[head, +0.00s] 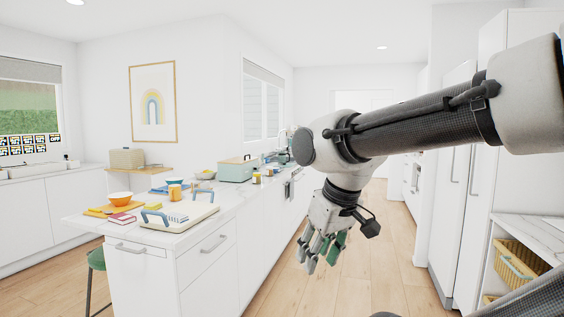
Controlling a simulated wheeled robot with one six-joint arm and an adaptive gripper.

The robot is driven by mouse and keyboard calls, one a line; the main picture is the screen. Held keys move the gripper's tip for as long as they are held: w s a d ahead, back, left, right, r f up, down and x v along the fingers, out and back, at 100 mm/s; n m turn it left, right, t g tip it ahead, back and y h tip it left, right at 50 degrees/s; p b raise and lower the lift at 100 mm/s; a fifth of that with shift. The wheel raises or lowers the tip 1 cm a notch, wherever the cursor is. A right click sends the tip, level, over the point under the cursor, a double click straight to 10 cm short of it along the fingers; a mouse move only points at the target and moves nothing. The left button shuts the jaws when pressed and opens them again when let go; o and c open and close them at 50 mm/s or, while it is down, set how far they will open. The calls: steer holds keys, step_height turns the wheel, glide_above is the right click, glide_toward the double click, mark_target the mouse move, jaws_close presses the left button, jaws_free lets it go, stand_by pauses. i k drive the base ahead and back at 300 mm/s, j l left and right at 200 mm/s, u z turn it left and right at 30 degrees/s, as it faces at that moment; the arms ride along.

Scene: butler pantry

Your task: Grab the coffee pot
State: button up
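I cannot pick out a coffee pot for certain. A small dark grey-teal item (283,158) stands far back on the white counter (190,238), too small to identify. My gripper (320,262) hangs fingers-down over the floor, right of the counter and clear of it. Its fingers are grey, with a dark green piece among them that I cannot identify. Whether the gripper is open or shut is unclear.
A green stool (96,260) stands at left. Wood floor (385,240) is free between the counter and the tall cabinets (465,185).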

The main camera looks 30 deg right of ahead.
mark_target(281, 154)
steer(key=i+l+z, duration=0.15)
steer(key=i+z, duration=0.15)
steer(key=i+l+z, duration=0.1)
steer(key=i+z, duration=0.2)
steer(key=i+l+z, duration=0.2)
steer(key=i+z, duration=0.15)
steer(key=i, duration=0.15)
steer(key=i+z, duration=0.3)
steer(key=i, duration=0.25)
steer(key=i+z, duration=0.35)
steer(key=i, duration=2.5)
steer(key=i+l, duration=0.1)
steer(key=i, duration=0.8)
steer(key=i+u, duration=0.1)
steer(key=i, duration=0.75)
steer(key=i+l+u, duration=0.1)
steer(key=i+u, duration=0.35)
steer(key=i+l+u, duration=0.35)
steer(key=i+u, duration=0.15)
steer(key=i+l+u, duration=0.15)
steer(key=i+u, duration=0.35)
steer(key=i+l+u, duration=0.25)
steer(key=u, duration=0.2)
steer(key=i+l+u, duration=0.25)
steer(key=l+u, duration=0.25)
steer(key=i+l+u, duration=0.25)
steer(key=l+u, duration=0.2)
